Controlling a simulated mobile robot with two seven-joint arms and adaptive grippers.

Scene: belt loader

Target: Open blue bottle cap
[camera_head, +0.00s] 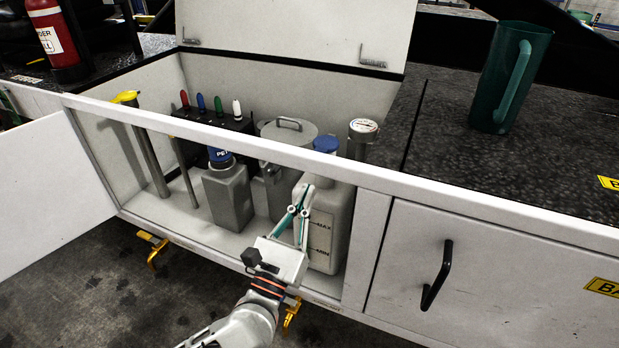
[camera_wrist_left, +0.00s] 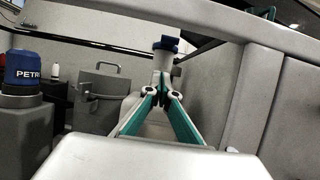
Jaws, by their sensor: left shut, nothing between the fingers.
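A white bottle (camera_head: 328,226) with MAX and MIN marks stands upright in the open white compartment. Its blue cap (camera_head: 326,144) sits on top, and it also shows in the left wrist view (camera_wrist_left: 166,44), above and beyond the fingertips. My left gripper (camera_head: 305,190) is shut and empty in front of the bottle's upper body, below the cap. In the left wrist view its fingers (camera_wrist_left: 161,86) meet and hide part of the bottle's neck. I cannot tell whether the fingertips touch the bottle. My right gripper is not in view.
A grey canister (camera_head: 229,196) with a blue PETR-labelled cap stands to the left. A lidded metal pot (camera_head: 287,135) and a gauge (camera_head: 363,127) stand behind. The compartment's white front rail (camera_head: 260,150) crosses above my gripper. A green jug (camera_head: 507,80) stands on the black top.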

